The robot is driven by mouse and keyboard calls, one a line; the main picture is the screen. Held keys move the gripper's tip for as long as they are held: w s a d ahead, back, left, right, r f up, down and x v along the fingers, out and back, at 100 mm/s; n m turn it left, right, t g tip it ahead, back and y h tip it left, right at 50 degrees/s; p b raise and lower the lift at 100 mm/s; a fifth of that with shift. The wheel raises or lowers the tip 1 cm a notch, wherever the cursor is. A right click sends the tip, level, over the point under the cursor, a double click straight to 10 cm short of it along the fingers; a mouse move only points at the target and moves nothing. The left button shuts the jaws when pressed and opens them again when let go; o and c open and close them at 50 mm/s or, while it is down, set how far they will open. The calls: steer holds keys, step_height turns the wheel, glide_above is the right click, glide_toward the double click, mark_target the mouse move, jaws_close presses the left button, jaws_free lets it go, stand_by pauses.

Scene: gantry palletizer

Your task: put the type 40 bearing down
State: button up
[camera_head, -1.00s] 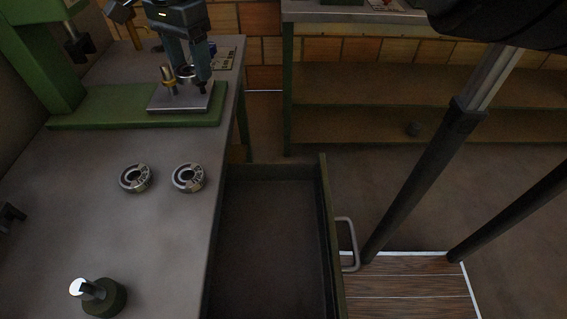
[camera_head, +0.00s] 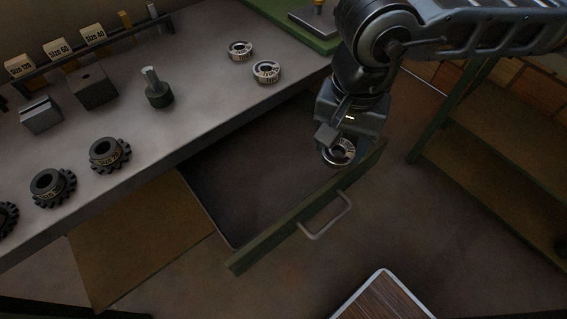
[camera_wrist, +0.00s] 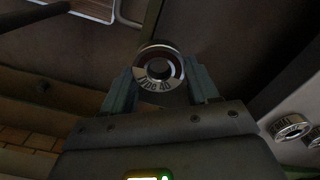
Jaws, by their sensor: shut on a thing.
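The type 40 bearing (camera_wrist: 158,84) is a metal ring whose label "Type 40" reads in the wrist view. My gripper (camera_wrist: 158,72) is shut on it, with one finger on each side. In the head view the bearing (camera_head: 341,152) hangs under my gripper (camera_head: 337,142), over the right end of the open drawer (camera_head: 262,165), near its green front. The height above the drawer floor is hard to tell. The drawer's visible floor looks empty.
Two other bearings (camera_head: 240,50) (camera_head: 267,72) lie on the grey workbench (camera_head: 195,105). Dark gears (camera_head: 109,153), blocks and a knobbed post (camera_head: 156,90) stand further left. The drawer handle (camera_head: 326,216) sticks out in front. A shelf (camera_head: 500,165) stands at right.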

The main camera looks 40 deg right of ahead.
steer(key=p, duration=0.2)
glide_above(284, 174)
step_height(284, 174, down, 6)
steer(key=shift+r, duration=0.15)
steer(key=shift+f, duration=2.05)
steer(key=shift+f, duration=0.1)
steer(key=o, duration=1.1)
steer(key=shift+o, duration=0.2)
